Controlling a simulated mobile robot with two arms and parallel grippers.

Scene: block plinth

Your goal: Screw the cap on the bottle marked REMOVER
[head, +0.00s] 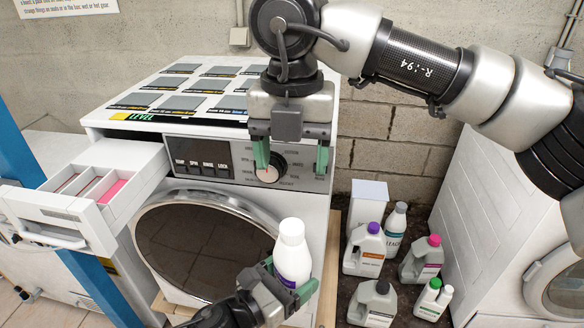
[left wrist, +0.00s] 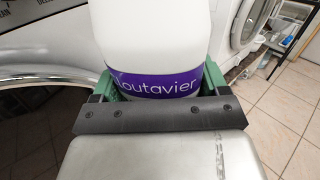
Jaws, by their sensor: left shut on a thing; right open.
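A white bottle (head: 291,255) with a purple label stands upright in my left gripper (head: 288,281), in front of the washing machine. My left gripper (left wrist: 160,82) is shut around the bottle's lower body. My right gripper (head: 291,165) is open and empty, pointing down above the bottle, in front of the machine's dial. I see no loose cap.
Several bottles and jugs stand on the floor at the right, among them a purple-capped jug (head: 365,250) and a pink-capped jug (head: 422,260). The washing machine (head: 200,180) is behind my grippers. Its detergent drawer (head: 75,215) is pulled out at the left.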

